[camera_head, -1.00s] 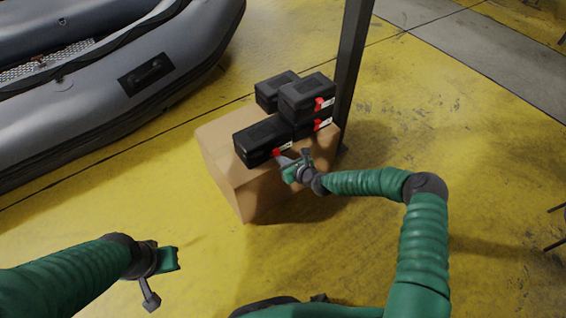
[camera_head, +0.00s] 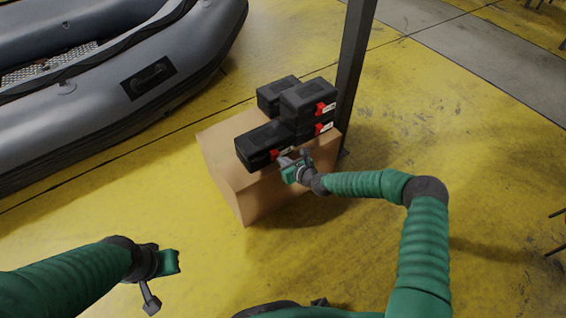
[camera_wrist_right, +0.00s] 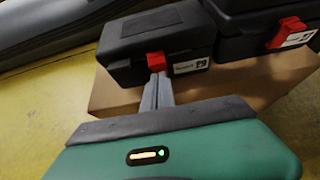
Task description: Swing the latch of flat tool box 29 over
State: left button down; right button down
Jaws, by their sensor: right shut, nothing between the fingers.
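A black flat tool box (camera_head: 262,147) with a red latch (camera_head: 276,155) lies at the front left of a cardboard box.
Several similar black boxes with red latches stand right beside and behind, one stacked on another (camera_head: 308,97). The cardboard box (camera_head: 225,170) carries them. A dark post (camera_head: 352,70) rises close behind at the right. A grey inflatable boat (camera_head: 110,90) lies left; yellow floor in front is free.

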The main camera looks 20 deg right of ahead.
jog(key=f+p+v, duration=0.1)
jog(key=p+v, duration=0.4)
jog(key=v, duration=0.3)
jog(key=shift+s+d, duration=0.2)
jog(key=shift+s, duration=0.3)
jog(key=shift+r, duration=0.1)
